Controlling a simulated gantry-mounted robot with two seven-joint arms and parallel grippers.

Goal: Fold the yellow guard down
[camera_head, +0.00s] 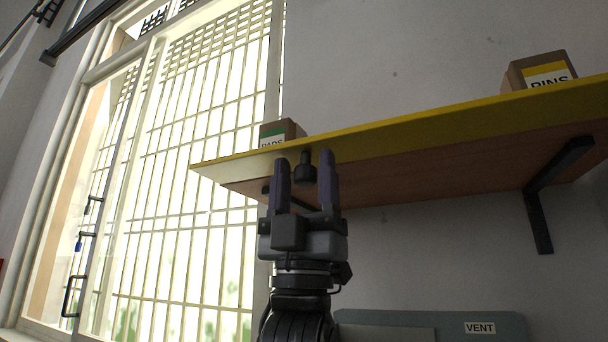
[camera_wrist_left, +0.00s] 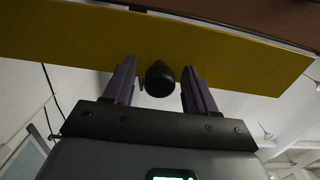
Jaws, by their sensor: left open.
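The yellow guard (camera_head: 420,125) is a long panel along the front of a brown wooden board high on the wall. It also fills the top of the left wrist view (camera_wrist_left: 230,45). A black knob (camera_head: 305,172) sticks out from it near its left end. My left gripper (camera_head: 304,158) points up with its jaws open, one finger on each side of the knob. In the left wrist view the knob (camera_wrist_left: 160,80) stands between the fingers (camera_wrist_left: 158,68), with a visible gap at least on the right. My right gripper is out of view.
A black bracket (camera_head: 548,190) supports the board at the right. A barred window (camera_head: 190,190) is at the left. A grey-green housing marked VENT (camera_head: 500,327) is below.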

